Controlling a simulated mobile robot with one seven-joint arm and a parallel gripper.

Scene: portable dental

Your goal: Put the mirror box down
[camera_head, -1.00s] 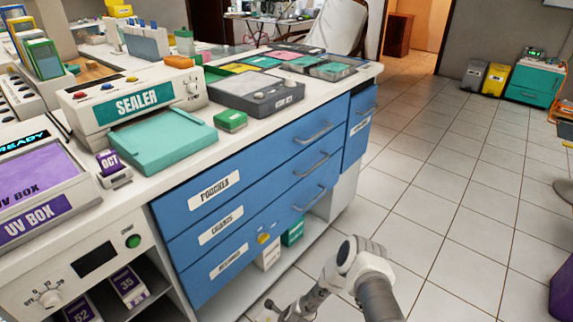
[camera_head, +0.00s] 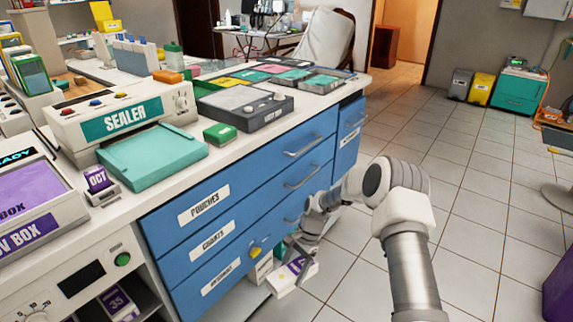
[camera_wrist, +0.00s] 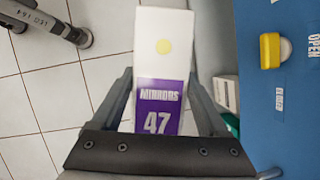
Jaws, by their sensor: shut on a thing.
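In the head view the mirror box (camera_head: 287,281) shows white and purple, low in front of the blue drawer cabinet. My gripper (camera_head: 301,263) there is small and partly covers the box. Floor tiles show around the box in the wrist view. The box's underside is hidden.
The blue drawer cabinet (camera_head: 213,240) with handles stands close to the box, with a yellow knob (camera_wrist: 270,50) on its front. A white box (camera_head: 262,269) sits in the low opening beside it. The counter holds the sealer (camera_head: 125,118) and a small green box (camera_head: 220,134).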

